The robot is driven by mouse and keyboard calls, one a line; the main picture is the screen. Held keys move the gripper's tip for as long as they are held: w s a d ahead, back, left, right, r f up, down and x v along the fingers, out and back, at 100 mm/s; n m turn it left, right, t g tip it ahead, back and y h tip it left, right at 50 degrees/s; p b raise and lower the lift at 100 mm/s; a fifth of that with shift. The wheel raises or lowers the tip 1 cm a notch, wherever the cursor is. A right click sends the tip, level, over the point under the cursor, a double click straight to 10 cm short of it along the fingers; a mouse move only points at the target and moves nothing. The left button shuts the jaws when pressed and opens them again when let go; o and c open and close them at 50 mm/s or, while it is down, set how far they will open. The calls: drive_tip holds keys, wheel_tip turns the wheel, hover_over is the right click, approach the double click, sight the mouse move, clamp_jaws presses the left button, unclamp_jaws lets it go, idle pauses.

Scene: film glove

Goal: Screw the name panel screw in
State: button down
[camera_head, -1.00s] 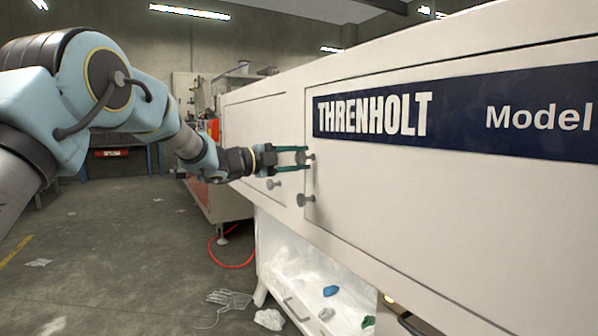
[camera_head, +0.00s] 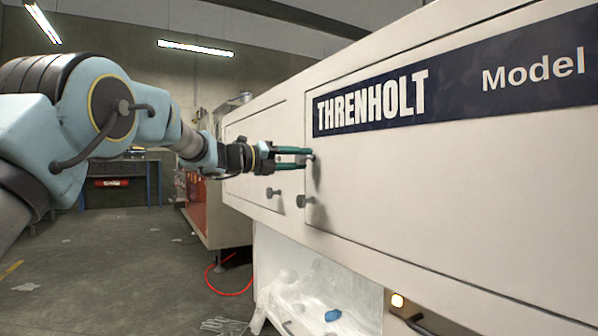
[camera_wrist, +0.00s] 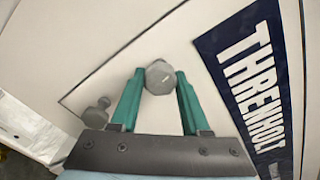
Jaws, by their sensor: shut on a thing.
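The name panel (camera_head: 450,180) is a cream sheet on the machine's side, with a dark blue THRENHOLT strip (camera_head: 372,103). The strip also shows in the wrist view (camera_wrist: 250,85). The name panel screw is a grey hex-headed screw (camera_wrist: 159,77) at the panel's left edge, below and left of the lettering in the head view. My gripper (camera_head: 308,155) is shut on this screw, with one green finger on each side of its head. How deep the screw sits cannot be told.
Two more grey screws (camera_head: 305,201) (camera_head: 272,193) stick out of the machine below my gripper. One shows in the wrist view (camera_wrist: 97,112). An open bay with clear plastic film (camera_head: 320,285) lies underneath. A red hose (camera_head: 230,291) lies on the floor.

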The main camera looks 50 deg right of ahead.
drive_tip(key=shift+w+f+m+b, duration=0.1)
drive_tip(key=shift+m+b, duration=0.8)
drive_tip(key=shift+m, duration=0.2)
drive_tip(key=shift+c, duration=1.9)
unclamp_jaws()
drive_tip(key=p+v, duration=0.1)
drive_tip(key=v, duration=0.9)
drive_tip(key=shift+a, duration=0.35)
drive_tip(key=shift+w, duration=0.1)
